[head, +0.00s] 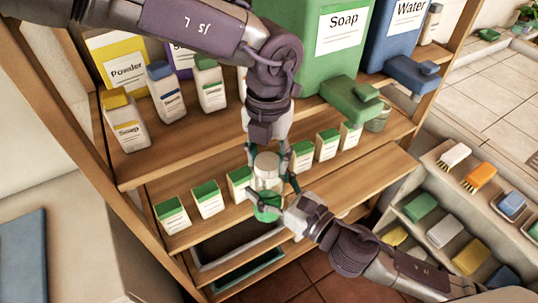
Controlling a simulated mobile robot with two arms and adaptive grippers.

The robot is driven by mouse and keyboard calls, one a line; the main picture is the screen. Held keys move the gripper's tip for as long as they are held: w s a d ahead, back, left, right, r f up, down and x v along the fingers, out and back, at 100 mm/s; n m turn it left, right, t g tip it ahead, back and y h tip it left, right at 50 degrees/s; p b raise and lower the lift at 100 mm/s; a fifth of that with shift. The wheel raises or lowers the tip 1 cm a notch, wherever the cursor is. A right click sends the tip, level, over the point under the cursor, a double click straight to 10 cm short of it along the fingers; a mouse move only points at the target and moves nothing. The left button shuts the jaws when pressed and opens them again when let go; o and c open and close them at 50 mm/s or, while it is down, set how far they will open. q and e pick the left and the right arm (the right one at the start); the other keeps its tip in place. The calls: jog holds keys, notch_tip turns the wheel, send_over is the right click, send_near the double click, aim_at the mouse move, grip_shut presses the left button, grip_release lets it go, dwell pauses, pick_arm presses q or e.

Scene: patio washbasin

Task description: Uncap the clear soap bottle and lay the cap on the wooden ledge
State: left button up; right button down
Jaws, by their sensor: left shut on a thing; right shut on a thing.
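The clear soap bottle (266,184), with green liquid low in it, stands upright at the front of the lower wooden shelf, in the middle of the head view. Its pale cap (266,160) is at the top, in line with the bottle; I cannot tell whether there is a gap between them. My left gripper (268,157) comes down from above and is shut on the cap. My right gripper (271,192) reaches in from the lower right and is shut on the bottle's body. The wooden ledge (355,178) has bare wood to the right of the bottle.
Several small green-topped boxes (208,198) stand on the ledge on both sides of the bottle. The upper shelf holds a yellow-capped soap bottle (125,125), a large green Soap container (318,65) and a blue Water container (392,40).

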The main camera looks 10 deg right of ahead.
pick_arm(q)
jog(key=n, duration=0.5)
jog(key=shift+w+r, duration=0.15)
jog(key=shift+w, duration=0.15)
jog(key=n, duration=0.5)
jog(key=shift+a+n, duration=0.2)
jog(key=shift+n, duration=0.1)
jog(key=n, duration=0.5)
jog(key=shift+s, duration=0.15)
jog(key=n, duration=0.5)
jog(key=shift+s+n, duration=0.15)
jog(key=shift+n, duration=0.25)
jog(key=o, duration=1)
jog(key=shift+o, duration=1.4)
jog(key=shift+s, duration=0.1)
